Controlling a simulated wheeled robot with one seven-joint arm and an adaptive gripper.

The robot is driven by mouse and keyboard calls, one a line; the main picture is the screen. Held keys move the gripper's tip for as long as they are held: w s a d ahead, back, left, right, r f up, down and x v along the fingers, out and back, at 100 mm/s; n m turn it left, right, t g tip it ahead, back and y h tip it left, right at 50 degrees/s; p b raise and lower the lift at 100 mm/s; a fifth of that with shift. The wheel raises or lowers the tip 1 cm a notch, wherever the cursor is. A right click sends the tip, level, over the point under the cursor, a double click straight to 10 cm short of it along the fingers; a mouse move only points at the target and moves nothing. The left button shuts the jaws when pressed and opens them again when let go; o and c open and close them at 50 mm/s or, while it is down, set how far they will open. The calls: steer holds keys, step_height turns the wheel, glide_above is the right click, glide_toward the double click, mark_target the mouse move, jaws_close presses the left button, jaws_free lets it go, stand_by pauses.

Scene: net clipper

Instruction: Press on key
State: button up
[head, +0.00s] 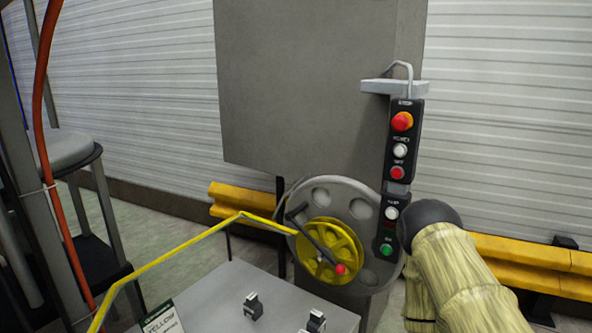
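A tall black control panel (400,150) stands upright right of centre in the head view. The label by the green button is too small to read surely. My gripper (428,220) shows as a dark rounded end on my sleeved arm, just right of the lower panel. Its fingers cannot be made out, and contact with the panel cannot be told.
A grey wheel with a yellow hub (328,250) and a red-knobbed crank stands left of the lower panel. A yellow bent rod (180,258) runs left from it. A grey table (210,300) with small black parts is in front. Yellow rails (520,253) line the wall.

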jaws_close()
stand_by(1.3)
